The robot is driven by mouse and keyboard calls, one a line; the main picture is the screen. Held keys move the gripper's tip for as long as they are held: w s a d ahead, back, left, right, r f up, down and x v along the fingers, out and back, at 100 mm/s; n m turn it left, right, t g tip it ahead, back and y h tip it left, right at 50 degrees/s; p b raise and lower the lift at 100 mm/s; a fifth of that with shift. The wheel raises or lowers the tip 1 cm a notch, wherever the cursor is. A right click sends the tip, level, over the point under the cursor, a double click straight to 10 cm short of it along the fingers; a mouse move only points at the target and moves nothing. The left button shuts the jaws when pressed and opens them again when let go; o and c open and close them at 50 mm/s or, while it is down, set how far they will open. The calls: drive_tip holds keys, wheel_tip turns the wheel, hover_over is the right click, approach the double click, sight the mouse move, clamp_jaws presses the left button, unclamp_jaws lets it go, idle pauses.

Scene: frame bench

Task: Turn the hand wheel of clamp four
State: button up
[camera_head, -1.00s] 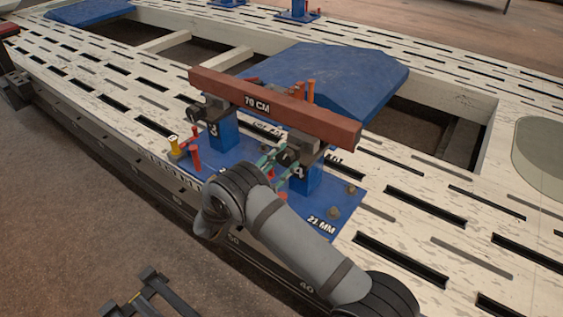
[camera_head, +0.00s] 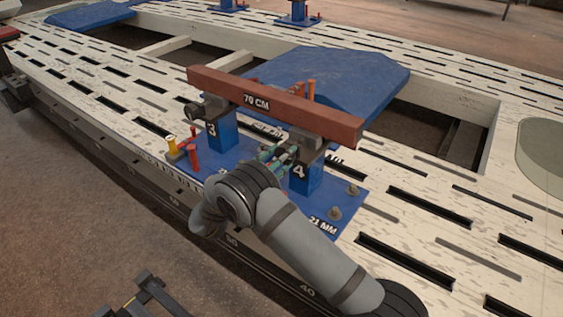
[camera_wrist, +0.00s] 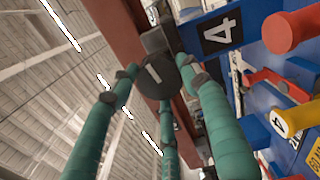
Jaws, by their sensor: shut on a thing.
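Clamp four is a dark grey clamp (camera_head: 306,139) on a blue post (camera_head: 304,181) marked 4, under the right part of a red beam (camera_head: 270,105) marked 70 CM. Its hand wheel (camera_wrist: 154,82) is a dark round knob with a white line on its face. My gripper (camera_head: 282,153) has green fingers and is shut on this wheel from the front. In the wrist view the fingertips sit around the wheel's rim, and the white line is tilted. In the head view the fingers largely hide the wheel.
Clamp three (camera_head: 212,108) stands to the left under the same beam. A red handle (camera_wrist: 290,30) and yellow knob (camera_wrist: 290,121) are close at the right in the wrist view.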

drive_tip(key=m+b, duration=0.8)
drive_tip(key=b, duration=0.1)
drive_tip(key=m+b, duration=0.8)
drive_tip(key=b, duration=0.2)
drive_tip(key=shift+a+r+m, duration=0.15)
drive_tip(key=shift+m, duration=0.15)
drive_tip(key=shift+w+r+b, duration=0.1)
drive_tip(key=shift+r+b, duration=0.05)
drive_tip(key=shift+b, duration=0.2)
drive_tip(key=o, duration=0.8)
drive_tip(key=shift+c, duration=0.2)
drive_tip(key=o, duration=0.4)
drive_tip(key=shift+c, duration=0.2)
drive_tip(key=v, duration=1.2)
